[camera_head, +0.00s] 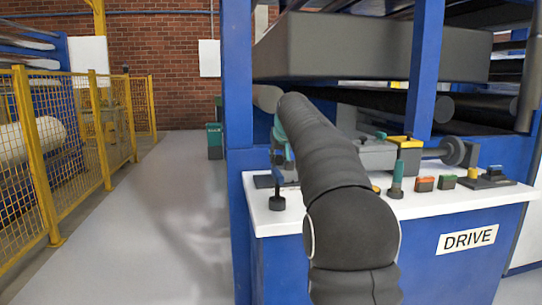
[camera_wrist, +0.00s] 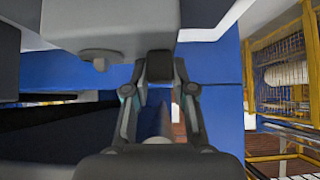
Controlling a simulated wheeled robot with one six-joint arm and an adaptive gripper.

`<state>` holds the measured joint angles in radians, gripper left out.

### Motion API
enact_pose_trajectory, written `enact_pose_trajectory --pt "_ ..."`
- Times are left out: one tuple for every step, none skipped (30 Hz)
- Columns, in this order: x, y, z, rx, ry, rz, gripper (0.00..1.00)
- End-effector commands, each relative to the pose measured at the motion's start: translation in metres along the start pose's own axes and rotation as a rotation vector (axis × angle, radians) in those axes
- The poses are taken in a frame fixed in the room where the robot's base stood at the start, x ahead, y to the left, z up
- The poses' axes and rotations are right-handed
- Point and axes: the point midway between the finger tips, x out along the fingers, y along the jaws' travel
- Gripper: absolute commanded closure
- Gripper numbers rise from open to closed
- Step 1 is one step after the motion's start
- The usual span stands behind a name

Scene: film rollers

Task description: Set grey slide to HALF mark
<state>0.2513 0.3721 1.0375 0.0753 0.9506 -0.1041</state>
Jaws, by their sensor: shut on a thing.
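In the wrist view my gripper (camera_wrist: 158,78) has its two fingers closed on a dark grey block (camera_wrist: 158,66), which seems to be the grip of the grey slide. The block sits against the edge of a larger light grey body (camera_wrist: 110,25). In the head view my dark arm reaches over the white control top (camera_head: 430,203) of the DRIVE cabinet and covers the fingertips and the held part. I cannot read a HALF mark or any scale in either view.
A blue post (camera_head: 238,75) rises at the left. The aisle floor (camera_head: 165,220) is clear.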

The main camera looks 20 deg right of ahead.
Motion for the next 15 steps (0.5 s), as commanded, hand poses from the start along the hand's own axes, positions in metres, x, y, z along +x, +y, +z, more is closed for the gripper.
enact_pose_trajectory --pt "-0.0002 0.0013 -0.0004 0.001 0.002 0.002 1.00" --pt "-0.0001 0.0011 -0.0004 0.001 0.002 0.002 1.00" --pt "-0.0001 0.0005 -0.0004 0.000 0.002 0.001 1.00" --pt "-0.0001 -0.0001 -0.0005 0.000 0.002 0.001 0.68" --pt "-0.0001 -0.0006 -0.0005 -0.001 0.002 0.000 0.65" --pt "-0.0001 -0.0014 -0.0005 -0.002 0.002 0.000 0.65" --pt "0.0000 -0.0020 -0.0005 -0.002 0.002 -0.001 0.65" --pt "0.0000 -0.0026 -0.0005 -0.003 0.002 -0.002 0.65" --pt "0.0000 -0.0035 -0.0005 -0.004 0.001 -0.002 0.65" --pt "0.0000 -0.0041 -0.0005 -0.004 0.001 -0.003 0.65" --pt "0.0001 -0.0043 -0.0005 -0.004 0.001 -0.003 0.65" --pt "0.0000 -0.0044 -0.0004 -0.005 0.001 -0.003 0.65" --pt "-0.0003 -0.0044 -0.0005 -0.005 0.001 -0.003 0.65" --pt "-0.0009 -0.0043 -0.0005 -0.005 0.001 -0.003 0.65" --pt "-0.0026 -0.0043 -0.0007 -0.005 0.002 -0.003 0.65"
